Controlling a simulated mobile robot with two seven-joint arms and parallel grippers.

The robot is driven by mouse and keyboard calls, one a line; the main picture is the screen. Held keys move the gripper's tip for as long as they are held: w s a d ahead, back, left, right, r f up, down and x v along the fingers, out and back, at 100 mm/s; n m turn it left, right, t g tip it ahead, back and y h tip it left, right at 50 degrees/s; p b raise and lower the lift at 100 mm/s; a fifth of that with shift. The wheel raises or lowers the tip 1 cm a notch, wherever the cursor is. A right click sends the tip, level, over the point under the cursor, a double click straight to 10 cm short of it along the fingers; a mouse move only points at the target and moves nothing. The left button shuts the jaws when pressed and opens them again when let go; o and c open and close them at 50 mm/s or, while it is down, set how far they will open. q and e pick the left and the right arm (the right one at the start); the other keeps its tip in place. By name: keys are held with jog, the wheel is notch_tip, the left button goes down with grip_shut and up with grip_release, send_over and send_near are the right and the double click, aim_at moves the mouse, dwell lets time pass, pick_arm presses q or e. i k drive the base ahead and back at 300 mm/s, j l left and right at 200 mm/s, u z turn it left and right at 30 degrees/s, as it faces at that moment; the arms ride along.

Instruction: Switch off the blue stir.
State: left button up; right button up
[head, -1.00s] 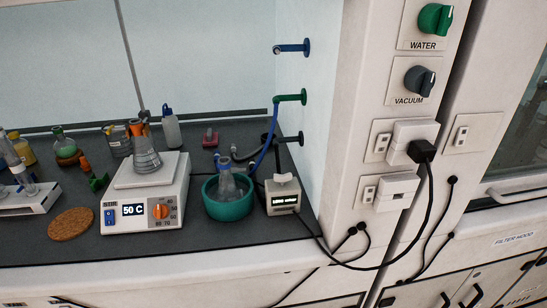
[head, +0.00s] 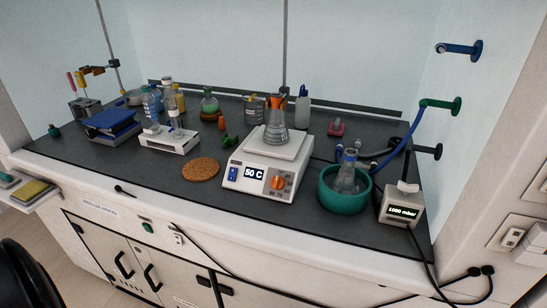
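A white hotplate stirrer (head: 262,188) stands on the dark bench of the fumehood. Its front has a small blue switch (head: 233,173), a display reading 50 C (head: 254,173) and an orange knob (head: 278,183). A flask with an orange neck clip (head: 276,125) stands on its top plate. Whether the blue switch is on or off is too small to tell. Neither of my grippers is in the head view.
A teal bowl (head: 343,199) holding a flask and a gauge box (head: 402,214) stand to the stirrer's right. A cork ring (head: 200,169), white rack (head: 169,141) and blue-topped block (head: 113,124) are to its left. A black cable (head: 270,285) hangs across the front.

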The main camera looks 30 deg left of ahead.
aim_at(232, 173)
jog(key=u, duration=1.4)
jog(key=l+u, duration=0.2)
jog(key=u, duration=0.2)
